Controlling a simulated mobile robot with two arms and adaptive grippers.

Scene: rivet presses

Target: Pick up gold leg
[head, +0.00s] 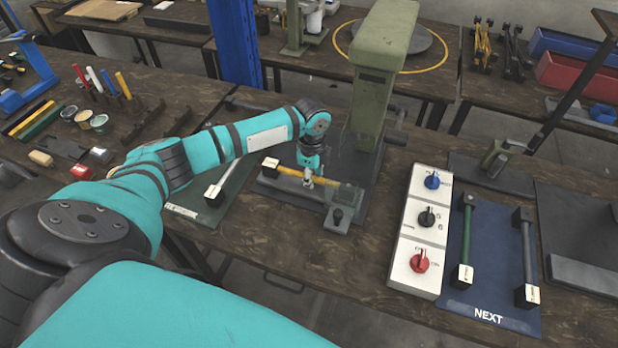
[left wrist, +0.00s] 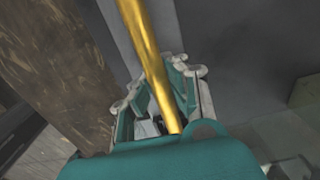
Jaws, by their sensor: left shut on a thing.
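The gold leg (head: 296,174) lies across the dark base of the green press (head: 375,90) in the head view, with a pale-labelled block at its left end. My left gripper (head: 308,181) is above its middle and shut on it. In the left wrist view the gold leg (left wrist: 148,50) runs between the fingers of my left gripper (left wrist: 155,95). The leg's right end is near a small clamp block on the press base. My right gripper is not in view.
A white control box (head: 408,240) with blue, black and red knobs stands to the right. Beside it a blue NEXT mat (head: 490,300) holds a green leg (head: 467,235) and a dark leg (head: 526,250). A silver-grey leg (head: 230,175) lies on a green mat to the left.

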